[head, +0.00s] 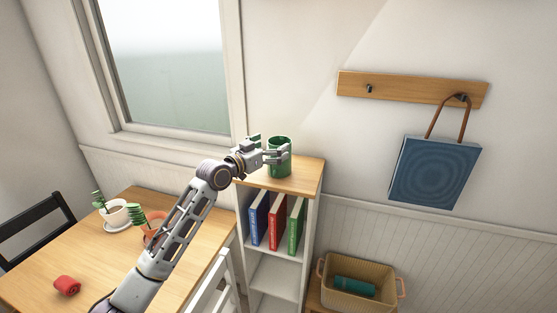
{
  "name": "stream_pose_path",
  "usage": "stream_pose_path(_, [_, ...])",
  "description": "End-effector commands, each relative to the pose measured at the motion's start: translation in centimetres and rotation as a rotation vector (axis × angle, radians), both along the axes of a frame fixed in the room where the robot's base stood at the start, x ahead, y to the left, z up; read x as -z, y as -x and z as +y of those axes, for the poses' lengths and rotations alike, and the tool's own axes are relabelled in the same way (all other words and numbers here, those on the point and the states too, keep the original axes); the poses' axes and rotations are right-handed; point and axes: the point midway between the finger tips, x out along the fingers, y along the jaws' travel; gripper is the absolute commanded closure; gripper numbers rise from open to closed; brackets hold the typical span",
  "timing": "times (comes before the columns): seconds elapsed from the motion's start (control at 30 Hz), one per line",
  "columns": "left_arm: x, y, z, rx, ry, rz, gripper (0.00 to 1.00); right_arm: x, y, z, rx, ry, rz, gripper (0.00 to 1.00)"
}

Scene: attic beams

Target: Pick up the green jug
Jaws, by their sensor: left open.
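The green jug (281,165) stands upright on the wooden top of a small white bookcase (305,176). My left gripper (276,156) is at the jug's left side, with its fingers reaching across the front of the jug. The fingers are open, and I cannot tell whether they touch it. Part of the jug is hidden behind the fingers. Another green part (253,141) shows just behind the gripper, and I cannot tell whether it is the jug's handle. My right gripper is not in view.
Blue, red and green books (276,222) stand in the bookcase. A table (188,262) at left holds two potted plants and a red object (67,286). A blue bag (434,172) hangs from a wall rack (412,89). A basket (378,301) stands lower right.

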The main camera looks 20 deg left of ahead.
Motion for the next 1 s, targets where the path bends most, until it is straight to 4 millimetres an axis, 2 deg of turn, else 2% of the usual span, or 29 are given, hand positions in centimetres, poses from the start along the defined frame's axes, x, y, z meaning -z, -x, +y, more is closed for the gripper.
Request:
stream_pose_path(0.27, [-0.1,-1.7,-0.7,-0.001,0.001,-0.002,0.02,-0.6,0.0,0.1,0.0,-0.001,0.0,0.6])
stream_pose_path(0.77, [0.0,-1.7,-0.7,0.0,0.0,-0.001,0.02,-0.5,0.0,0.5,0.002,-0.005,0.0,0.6])
stream_pose_path(1.0, [0.0,-1.7,-0.7,0.0,0.0,-0.001,0.33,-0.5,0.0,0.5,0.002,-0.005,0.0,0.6])
